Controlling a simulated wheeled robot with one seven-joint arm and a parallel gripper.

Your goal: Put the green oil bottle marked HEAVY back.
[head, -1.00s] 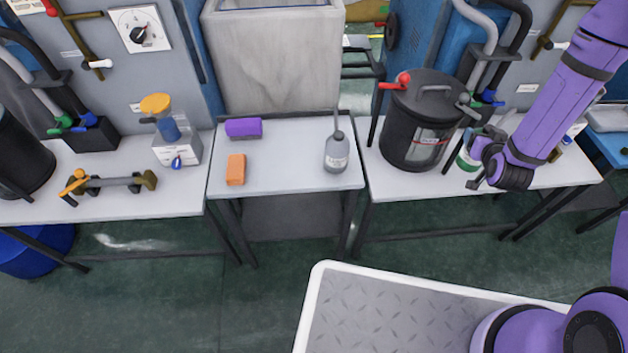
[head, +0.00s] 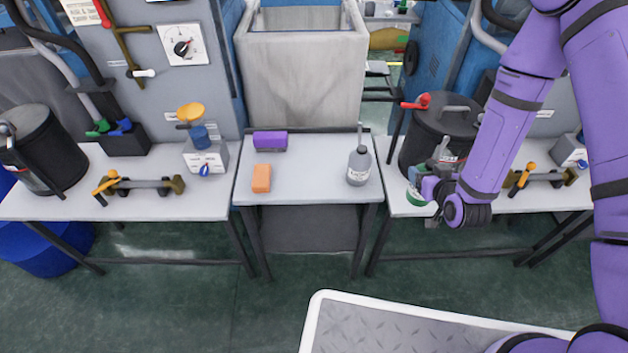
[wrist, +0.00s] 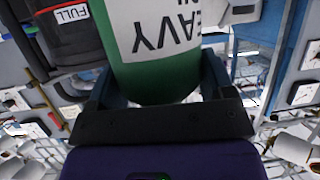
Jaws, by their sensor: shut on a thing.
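The green oil bottle (head: 415,198) is in my gripper (head: 428,184), in front of the black lidded can on the right-hand table. In the wrist view the bottle (wrist: 150,75) fills the space between the two dark fingers. Its white label reads HEAVY, upside down in that view. The jaws are shut on its green body. In the head view my gripper and forearm hide part of the bottle, and I cannot tell whether its base touches the table.
The black can (head: 436,135) has a red handle. The middle table's front centre is clear.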

